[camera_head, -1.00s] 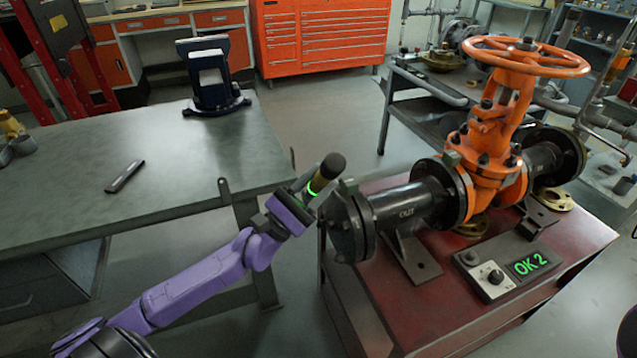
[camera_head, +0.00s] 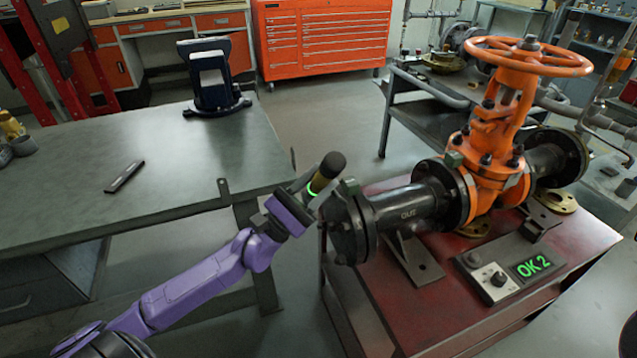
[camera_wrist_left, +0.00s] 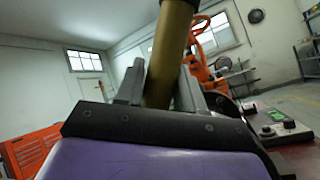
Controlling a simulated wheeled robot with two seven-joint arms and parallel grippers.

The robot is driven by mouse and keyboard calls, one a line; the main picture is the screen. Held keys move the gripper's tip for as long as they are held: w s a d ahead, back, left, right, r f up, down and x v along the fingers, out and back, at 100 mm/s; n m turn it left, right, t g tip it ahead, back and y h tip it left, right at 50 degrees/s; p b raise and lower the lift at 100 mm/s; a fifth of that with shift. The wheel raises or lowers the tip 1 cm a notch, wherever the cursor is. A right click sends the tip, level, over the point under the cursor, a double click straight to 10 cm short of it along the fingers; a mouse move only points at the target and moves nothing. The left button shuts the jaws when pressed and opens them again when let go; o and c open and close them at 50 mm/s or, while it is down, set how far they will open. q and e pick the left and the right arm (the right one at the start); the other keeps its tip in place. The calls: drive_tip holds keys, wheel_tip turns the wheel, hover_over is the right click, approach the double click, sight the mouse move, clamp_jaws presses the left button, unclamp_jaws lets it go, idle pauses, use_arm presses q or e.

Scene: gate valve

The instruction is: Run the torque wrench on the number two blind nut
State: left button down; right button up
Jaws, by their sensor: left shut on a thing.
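My left gripper (camera_head: 296,205) is shut on the torque wrench (camera_head: 326,174), a brass-coloured tool with a dark rounded end and a lit green ring. The wrench's brass body also shows between the fingers in the left wrist view (camera_wrist_left: 168,55). The gripper is beside the black blind flange (camera_head: 349,228) at the near end of the valve's pipe marked OUT. The blind nuts are too small or hidden to tell apart, and I cannot tell whether the wrench touches one. A control box (camera_head: 498,273) shows "OK 2" in green. My right gripper is not in view.
The orange gate valve (camera_head: 492,150) with its handwheel stands on a red bench (camera_head: 440,320). A grey table (camera_head: 60,200) at left carries a dark stand (camera_head: 213,80) and a small dark bar (camera_head: 124,177). Open floor lies between table and bench.

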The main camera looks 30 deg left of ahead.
use_arm(q)
drive_tip(key=shift+s+a+r+b, duration=0.1)
drive_tip(key=shift+s+a+b, duration=0.35)
drive_tip(key=shift+b, duration=2.3)
idle(4.4)
drive_tip(key=shift+s, duration=0.1)
idle(0.3)
